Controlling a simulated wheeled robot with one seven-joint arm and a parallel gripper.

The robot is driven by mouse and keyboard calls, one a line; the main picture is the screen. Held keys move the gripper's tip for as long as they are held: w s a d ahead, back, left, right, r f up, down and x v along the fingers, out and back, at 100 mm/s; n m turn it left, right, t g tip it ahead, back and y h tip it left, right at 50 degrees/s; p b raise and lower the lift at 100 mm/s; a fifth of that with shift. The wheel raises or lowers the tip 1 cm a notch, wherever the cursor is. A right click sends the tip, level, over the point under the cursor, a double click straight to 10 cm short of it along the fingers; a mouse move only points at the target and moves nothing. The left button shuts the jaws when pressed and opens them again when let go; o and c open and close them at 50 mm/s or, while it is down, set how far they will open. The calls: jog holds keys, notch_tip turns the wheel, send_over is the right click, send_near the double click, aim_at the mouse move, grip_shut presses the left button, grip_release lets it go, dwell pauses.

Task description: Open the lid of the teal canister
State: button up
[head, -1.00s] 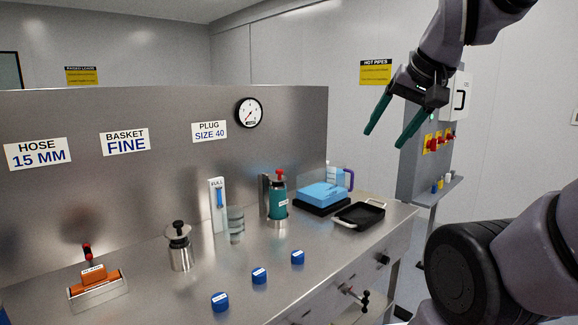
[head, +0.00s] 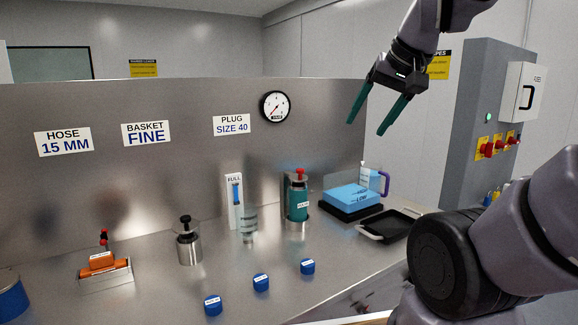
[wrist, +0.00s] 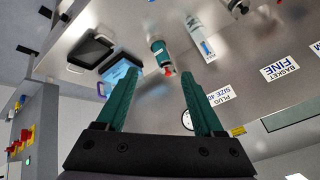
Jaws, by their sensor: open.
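The teal canister (head: 297,203) stands upright on the steel counter, right of the middle in the head view. It has a white label and a red knob (head: 299,172) on a dark top. It also shows at the top middle of the wrist view (wrist: 161,52), with its red knob pointing down in that picture. My gripper (head: 368,127) is open and empty, raised in the air above and to the right of the canister, well apart from it. Its two teal fingers also show in the wrist view, spread apart. The lower part of the canister sits in a metal holder.
A blue box (head: 350,195) on a black base, a jug (head: 375,180) and a black tray (head: 392,226) stand right of the canister. A white FULL gauge (head: 234,203) and clear cylinder (head: 249,226) are left. Blue caps (head: 307,267) lie in front. A steel panel (head: 180,185) rises behind.

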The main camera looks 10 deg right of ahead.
jog(key=w+r+n+g, duration=0.25)
jog(key=w+n, duration=0.25)
jog(key=w, duration=0.6)
jog(key=w+a+f+n+g+h, duration=0.1)
jog(key=w+a+f+n, duration=0.2)
jog(key=w, duration=0.8)
jog(key=w+f+n+g, duration=0.2)
jog(key=w+n, duration=0.3)
jog(key=w, duration=0.5)
jog(key=w+a+f+n+g+h, duration=0.1)
jog(key=w+a+f+n, duration=0.25)
jog(key=w+f, duration=0.6)
jog(key=shift+n, duration=0.35)
jog(key=f, duration=0.6)
jog(key=s+f, duration=0.1)
jog(key=f, duration=0.3)
jog(key=shift+d+f, duration=0.1)
jog(key=shift+d, duration=0.2)
grip_shut()
